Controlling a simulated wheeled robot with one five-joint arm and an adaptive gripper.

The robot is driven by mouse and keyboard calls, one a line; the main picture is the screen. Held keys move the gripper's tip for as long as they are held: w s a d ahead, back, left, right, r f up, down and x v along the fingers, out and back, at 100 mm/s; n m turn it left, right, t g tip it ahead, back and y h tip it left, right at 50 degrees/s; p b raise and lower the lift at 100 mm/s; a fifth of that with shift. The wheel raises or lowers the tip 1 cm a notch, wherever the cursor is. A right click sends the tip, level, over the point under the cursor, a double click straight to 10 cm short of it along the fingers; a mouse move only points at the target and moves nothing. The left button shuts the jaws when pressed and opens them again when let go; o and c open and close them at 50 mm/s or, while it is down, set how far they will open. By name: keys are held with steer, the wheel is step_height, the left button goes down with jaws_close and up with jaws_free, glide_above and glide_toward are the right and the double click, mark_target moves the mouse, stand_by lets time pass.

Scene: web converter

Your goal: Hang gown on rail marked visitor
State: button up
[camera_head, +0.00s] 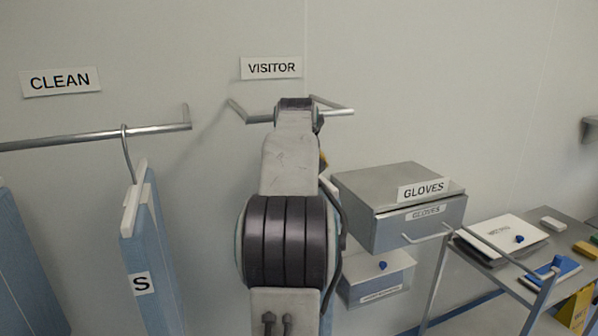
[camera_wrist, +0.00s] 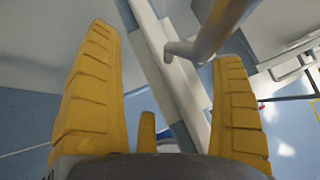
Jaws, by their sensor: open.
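The visitor rail (camera_head: 335,111) is a grey metal bar on the wall under the VISITOR sign (camera_head: 271,67). My arm covers its middle. Past the arm's right edge a white hanger edge (camera_head: 330,186) shows, with a blue sliver lower down; most of it is hidden. In the wrist view my gripper (camera_wrist: 165,45) has its yellow fingers wide apart. A white hanger bar with blue edging (camera_wrist: 165,62) runs between them, with a grey metal rod (camera_wrist: 215,30) above it. I cannot tell whether the hanger's hook is on the rail.
Left, a blue gown marked S (camera_head: 143,262) hangs from the clean rail (camera_head: 95,136) under the CLEAN sign (camera_head: 60,81). Right stand the gloves box (camera_head: 400,190), a lower box (camera_head: 378,275) and a bench (camera_head: 480,262) with small items. Wall between is clear.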

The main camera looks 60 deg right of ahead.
steer(key=v, duration=1.1)
steer(key=shift+a+r, duration=0.15)
steer(key=shift+r, duration=0.05)
steer(key=shift+s, duration=0.1)
steer(key=w+a+f+n+y, duration=0.1)
steer(key=w+a+f+n, duration=0.1)
steer(key=a+f+n, duration=0.4)
steer(key=w+a+f+n+t+y, duration=0.1)
steer(key=w+a+n+y, duration=0.1)
steer(key=a+n, duration=0.65)
steer(key=w+a+f+n+y, duration=0.1)
steer(key=w+a+f+n, duration=0.1)
steer(key=a+f+n, duration=0.4)
steer(key=s+a+f+n+y, duration=0.1)
steer(key=s+a+f+n, duration=0.2)
steer(key=a+n, duration=0.3)
steer(key=s+a+f+n+g+y, duration=0.1)
steer(key=s+a+f+n, duration=0.3)
steer(key=n, duration=0.6)
steer(key=s+a+f+n+y, duration=0.2)
steer(key=s+a+f+n, duration=0.2)
steer(key=a+n, duration=0.5)
steer(key=shift+a+f, duration=0.7)
steer(key=shift+f, duration=0.6)
